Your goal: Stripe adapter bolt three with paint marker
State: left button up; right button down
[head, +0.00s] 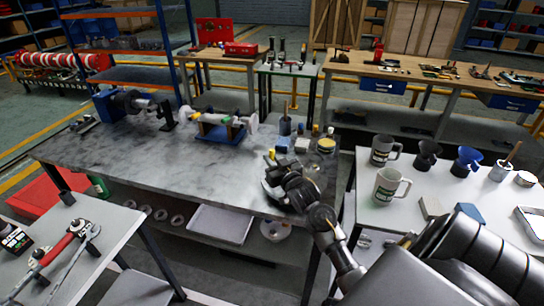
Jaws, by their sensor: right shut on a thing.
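My right arm comes in from the lower right, and its dark gripper (274,172) is over the right front part of the grey work table (120,160). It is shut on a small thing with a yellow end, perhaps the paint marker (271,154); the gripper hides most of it. On the table's back left, a blue machine (106,106) stands with a dark and metal round part on its right. Right of it, a metal assembly (213,121) rests on a blue stand, apart from my gripper. Single adapter bolts are too small to tell. My left gripper is not in view.
Behind my gripper stand a dark cup (285,126), small blocks and a yellow-topped tin (326,146). Mugs (388,184) and pots crowd the right white table. The grey table's middle is clear.

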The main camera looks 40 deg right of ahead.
jog(key=shift+f, duration=0.35)
jog(key=shift+w+d, duration=0.1)
jog(key=shift+w, duration=0.05)
jog(key=shift+f, duration=0.2)
dwell(0.9)
jog(key=shift+s+a+p, duration=0.25)
jog(key=shift+s+p, duration=0.05)
jog(key=shift+p, duration=0.05)
dwell(0.5)
jog(key=shift+r, duration=0.1)
jog(key=shift+r+p, duration=0.15)
jog(key=shift+p, duration=0.3)
